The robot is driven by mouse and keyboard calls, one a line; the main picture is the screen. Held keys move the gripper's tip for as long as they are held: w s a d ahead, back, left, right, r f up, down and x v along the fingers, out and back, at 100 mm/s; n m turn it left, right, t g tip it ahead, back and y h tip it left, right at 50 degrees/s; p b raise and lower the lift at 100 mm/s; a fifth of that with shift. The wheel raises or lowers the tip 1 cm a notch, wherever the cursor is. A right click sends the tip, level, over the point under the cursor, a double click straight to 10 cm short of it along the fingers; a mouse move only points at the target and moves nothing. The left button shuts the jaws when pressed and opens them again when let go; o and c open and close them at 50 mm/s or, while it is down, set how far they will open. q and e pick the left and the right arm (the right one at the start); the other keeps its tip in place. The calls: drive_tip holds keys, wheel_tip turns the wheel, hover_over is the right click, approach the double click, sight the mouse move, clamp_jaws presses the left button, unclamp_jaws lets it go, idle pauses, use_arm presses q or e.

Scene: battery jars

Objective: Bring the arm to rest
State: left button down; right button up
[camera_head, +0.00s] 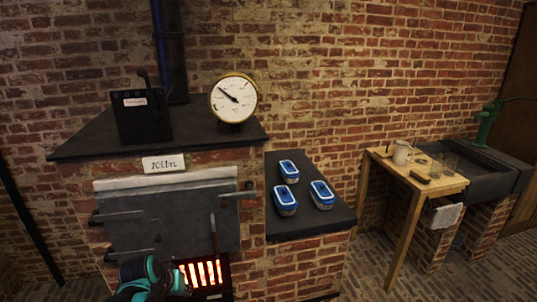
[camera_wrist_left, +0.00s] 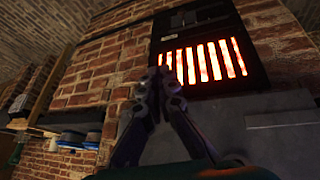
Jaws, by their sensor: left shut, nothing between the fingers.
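My left gripper (camera_head: 184,284) is low in the head view, in front of the kiln beside its glowing grate. In the left wrist view its two fingers (camera_wrist_left: 160,74) meet at the tips, shut and empty, with the orange-lit grate (camera_wrist_left: 203,62) just past them. The grate also shows in the head view (camera_head: 203,273), partly hidden by my left arm. Its teal and black wrist covers the lower left of the kiln door (camera_head: 150,228). My right gripper is not in view.
Three blue-lidded containers (camera_head: 289,169) stand on a dark ledge (camera_head: 290,229) right of the kiln. A round gauge (camera_head: 233,98) and a black box (camera_head: 141,117) stand on the kiln top. A wooden table (camera_head: 437,187) and a sink (camera_head: 478,165) are at the right.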

use_arm(q)
drive_tip(key=s+d+r, duration=0.1)
drive_tip(key=s+d, duration=0.2)
drive_tip(key=s, duration=0.5)
drive_tip(key=s+d+r+m+t+y, duration=0.1)
drive_tip(key=s+d+r, duration=0.1)
drive_tip(key=s, duration=0.6)
drive_tip(key=shift+s+d+r+t, duration=0.3)
drive_tip(key=shift+s+d, duration=0.1)
drive_tip(key=shift+d, duration=0.1)
idle(0.8)
